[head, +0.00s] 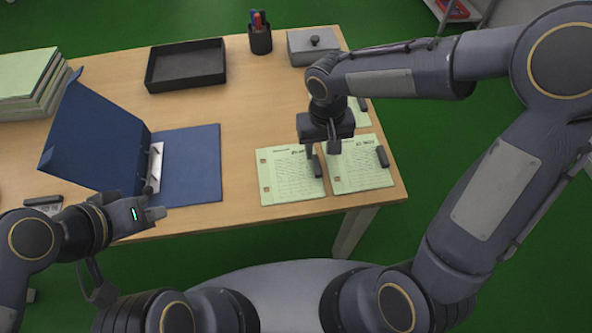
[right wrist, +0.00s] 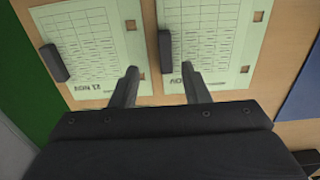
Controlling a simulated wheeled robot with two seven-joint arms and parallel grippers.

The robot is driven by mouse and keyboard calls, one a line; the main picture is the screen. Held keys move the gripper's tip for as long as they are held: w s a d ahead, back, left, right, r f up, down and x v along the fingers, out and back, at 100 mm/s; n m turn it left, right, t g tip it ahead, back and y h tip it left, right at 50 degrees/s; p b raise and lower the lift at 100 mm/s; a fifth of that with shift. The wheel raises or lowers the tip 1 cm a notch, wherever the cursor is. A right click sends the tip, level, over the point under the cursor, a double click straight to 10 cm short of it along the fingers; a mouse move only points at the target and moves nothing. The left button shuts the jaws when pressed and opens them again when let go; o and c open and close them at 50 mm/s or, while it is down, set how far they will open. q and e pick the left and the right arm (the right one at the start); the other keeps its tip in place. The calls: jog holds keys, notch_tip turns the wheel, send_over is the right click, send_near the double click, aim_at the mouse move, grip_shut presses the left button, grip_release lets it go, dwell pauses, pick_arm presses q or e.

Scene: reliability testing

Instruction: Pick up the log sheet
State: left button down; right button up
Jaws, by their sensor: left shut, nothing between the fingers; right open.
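Pale green printed log sheets lie on the wooden desk. One log sheet (head: 287,178) is at the front, a second (head: 355,172) is just right of it, and part of a third (head: 358,118) shows behind my arm. Dark blocks (head: 382,156) lie on the sheets. My right gripper (head: 321,150) points down over the two front sheets, open and empty. My left gripper (head: 158,213) is shut and empty near the front edge.
An open blue binder (head: 192,165) lies left of the sheets. A black tray (head: 186,66), a pen cup (head: 260,38) and a grey lidded box (head: 312,46) stand at the back. A stack of papers (head: 30,80) is at far left. The desk's middle is clear.

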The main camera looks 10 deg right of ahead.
aim_at(316, 163)
jog(key=f, duration=0.5)
jog(key=shift+w+a+f, duration=0.2)
jog(key=shift+w+a, duration=0.05)
jog(key=shift+a, duration=0.1)
grip_shut()
